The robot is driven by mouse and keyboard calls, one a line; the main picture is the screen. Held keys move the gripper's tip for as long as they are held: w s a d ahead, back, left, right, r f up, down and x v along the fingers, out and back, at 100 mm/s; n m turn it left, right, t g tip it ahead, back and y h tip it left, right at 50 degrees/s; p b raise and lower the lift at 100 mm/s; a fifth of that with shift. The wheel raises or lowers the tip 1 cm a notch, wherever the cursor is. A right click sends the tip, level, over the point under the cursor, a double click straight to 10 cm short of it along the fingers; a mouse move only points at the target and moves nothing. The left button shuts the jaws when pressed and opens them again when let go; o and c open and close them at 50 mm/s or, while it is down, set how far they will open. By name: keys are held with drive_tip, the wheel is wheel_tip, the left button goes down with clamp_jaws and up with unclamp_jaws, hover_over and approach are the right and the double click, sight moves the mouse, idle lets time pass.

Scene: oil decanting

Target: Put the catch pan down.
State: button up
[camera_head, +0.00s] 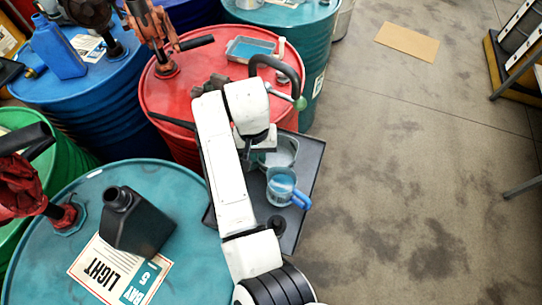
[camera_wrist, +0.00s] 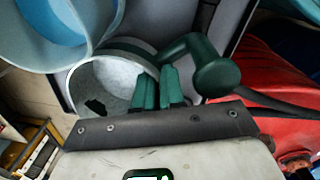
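The catch pan (camera_head: 286,148) is a round, grey metal pan, partly hidden behind my arm in the head view. It also shows at the left of my fingers in the wrist view (camera_wrist: 98,82). My gripper (camera_wrist: 158,88) has its green fingers close together at the pan's rim and looks shut on it. In the head view my gripper (camera_head: 262,147) is mostly hidden by the wrist. The pan appears over a dark tray (camera_head: 308,160); I cannot tell whether it touches the tray.
A blue jug (camera_head: 281,184) stands on the tray close beside the pan. A dark round thing (camera_head: 277,224) is near the tray's front. A green-knobbed crank (camera_head: 299,103) is close behind. A red drum (camera_head: 185,100) holds a shallow tray (camera_head: 250,48). Open floor (camera_head: 420,190) lies right.

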clamp_jaws()
drive_tip(key=shift+r, duration=0.15)
